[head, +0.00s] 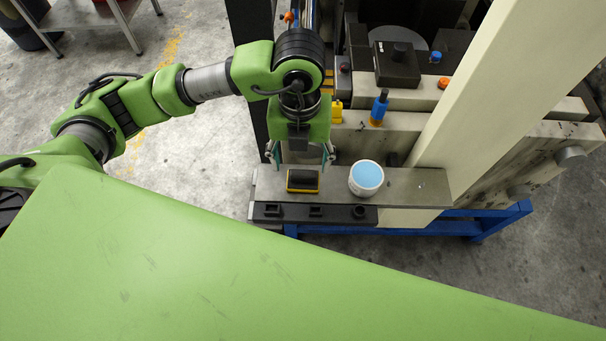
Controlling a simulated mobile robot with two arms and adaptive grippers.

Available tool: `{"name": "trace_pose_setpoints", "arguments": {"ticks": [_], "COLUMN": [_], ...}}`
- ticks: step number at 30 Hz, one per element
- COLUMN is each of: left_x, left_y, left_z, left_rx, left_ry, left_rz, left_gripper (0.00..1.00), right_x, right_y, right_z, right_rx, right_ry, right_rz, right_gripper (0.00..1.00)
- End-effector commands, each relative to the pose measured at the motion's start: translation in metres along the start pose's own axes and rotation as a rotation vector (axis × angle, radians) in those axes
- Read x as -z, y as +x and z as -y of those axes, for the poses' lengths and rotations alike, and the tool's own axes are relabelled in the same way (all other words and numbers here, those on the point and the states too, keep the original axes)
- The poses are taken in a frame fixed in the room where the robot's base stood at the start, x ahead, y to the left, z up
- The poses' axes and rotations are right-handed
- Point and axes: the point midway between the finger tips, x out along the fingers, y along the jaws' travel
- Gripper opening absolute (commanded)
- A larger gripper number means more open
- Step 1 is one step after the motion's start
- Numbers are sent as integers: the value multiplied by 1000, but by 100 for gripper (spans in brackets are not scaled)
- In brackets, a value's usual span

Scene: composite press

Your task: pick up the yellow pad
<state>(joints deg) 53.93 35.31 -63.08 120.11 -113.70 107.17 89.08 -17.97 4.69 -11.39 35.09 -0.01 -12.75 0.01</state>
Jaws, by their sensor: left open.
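The yellow pad (303,181) lies flat on the grey metal ledge (421,186) at the front of the press. It has a dark top and a yellow rim. My left gripper (301,158) comes down over the ledge, its fingers spread wide apart. It is open and empty, just behind and above the pad in the picture. The fingers appear apart from the pad, but the exact height gap cannot be told. My right gripper is not in view.
A white tub with light blue contents (366,178) stands on the ledge close to the right of the pad. Behind are a blue bottle-like part (379,107) and a dark box (397,65). A cream post (500,85) rises at the right.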

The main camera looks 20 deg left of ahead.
Motion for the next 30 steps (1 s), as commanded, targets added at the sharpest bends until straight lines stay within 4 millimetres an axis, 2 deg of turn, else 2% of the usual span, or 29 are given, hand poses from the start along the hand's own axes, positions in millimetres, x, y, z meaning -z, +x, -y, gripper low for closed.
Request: {"name": "trace_pose_setpoints", "arguments": {"ticks": [7,12,17,24,29,30], "left_x": [0,-2,-2,-3,-3,-3], "left_y": [17,43,60,62,62,62], "left_z": [0,3,4,4,4,4], "left_rx": [-2,-4,-1,0,0,0], "left_ry": [0,-1,0,1,1,1], "left_rz": [-3,-4,-1,1,0,0], "left_gripper": [61,61,61,61,20,19], "right_x": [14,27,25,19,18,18], "right_y": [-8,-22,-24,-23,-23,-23], "right_z": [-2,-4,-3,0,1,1], "right_rx": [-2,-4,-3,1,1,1], "right_ry": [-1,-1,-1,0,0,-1], "right_rz": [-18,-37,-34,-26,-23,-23], "right_gripper": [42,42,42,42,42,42]}}
